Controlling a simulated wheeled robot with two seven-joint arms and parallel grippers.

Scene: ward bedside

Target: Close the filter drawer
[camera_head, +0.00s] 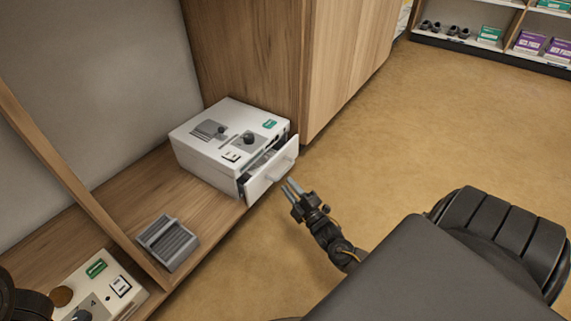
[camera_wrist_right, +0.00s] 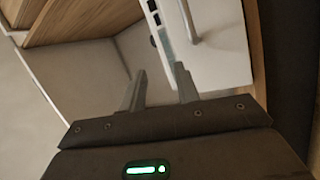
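The filter drawer (camera_head: 270,174) stands pulled out from the front of a white machine (camera_head: 205,158) on the wooden shelf. Its white front panel has a bar handle, and a dark interior shows behind it. My right gripper (camera_head: 291,187) is just in front of the drawer, low and to its right, apart from it as far as I can see. Its two grey fingers are spread with nothing between them, as the right wrist view (camera_wrist_right: 159,75) also shows. There the white drawer front (camera_wrist_right: 222,55) with its handle lies beyond the fingers. My left gripper is not visible.
A grey ribbed tray (camera_head: 168,243) lies on the shelf left of the machine. A wooden cabinet (camera_head: 345,60) stands behind the machine. The brown floor to the right is clear.

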